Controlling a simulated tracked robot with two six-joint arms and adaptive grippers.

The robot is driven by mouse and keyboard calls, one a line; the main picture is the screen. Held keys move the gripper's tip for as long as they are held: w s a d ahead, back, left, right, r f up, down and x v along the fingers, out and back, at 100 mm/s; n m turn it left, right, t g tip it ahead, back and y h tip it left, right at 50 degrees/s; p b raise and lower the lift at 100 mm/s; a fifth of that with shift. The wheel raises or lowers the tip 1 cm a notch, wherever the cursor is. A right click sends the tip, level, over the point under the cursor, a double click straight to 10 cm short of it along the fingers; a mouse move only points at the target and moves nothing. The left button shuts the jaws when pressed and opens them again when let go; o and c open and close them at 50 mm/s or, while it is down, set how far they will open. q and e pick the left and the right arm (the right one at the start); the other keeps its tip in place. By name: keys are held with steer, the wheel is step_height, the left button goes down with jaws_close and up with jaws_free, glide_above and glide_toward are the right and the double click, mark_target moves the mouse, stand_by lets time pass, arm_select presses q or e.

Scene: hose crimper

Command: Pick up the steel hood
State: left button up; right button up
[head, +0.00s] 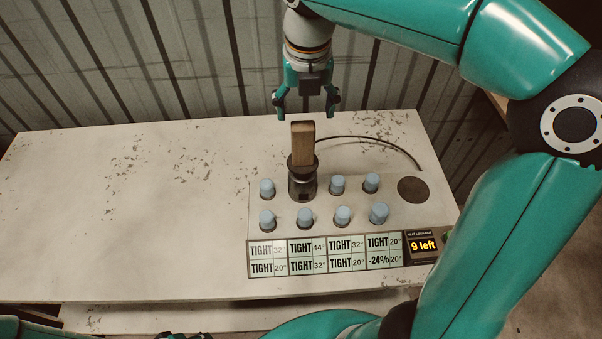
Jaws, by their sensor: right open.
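The steel hood (302,184) looks like a dark metal cylinder with an upright wooden grip (303,143) on top. It stands upright on the pale panel, in the back row of blue-capped fittings. My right gripper (306,108) hangs above and slightly behind the wooden grip, pointing down. Its two fingers are spread with nothing between them, and it appears apart from the hood. What is under the hood is hidden. At the bottom edge, dark parts that may be my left gripper (183,336) barely show, and their state is unclear.
Several blue-capped fittings (342,215) stand close around the hood. A dark round disc (413,190) lies at the panel's right, with a black cable (375,142) behind. A label strip and a "9 left" display (424,246) line the front. The table's left (130,220) is clear.

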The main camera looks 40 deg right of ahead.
mark_target(302, 136)
step_height(302, 136, down, 2)
steer(key=shift+d+f, duration=0.1)
steer(key=shift+w+a+f, duration=0.1)
steer(key=shift+w+f, duration=0.1)
steer(key=shift+f, duration=1.2)
steer(key=shift+w+a+f, duration=0.1)
steer(key=shift+w+f, duration=0.05)
steer(key=shift+f, duration=1.2)
steer(key=shift+r, duration=0.1)
jaws_close()
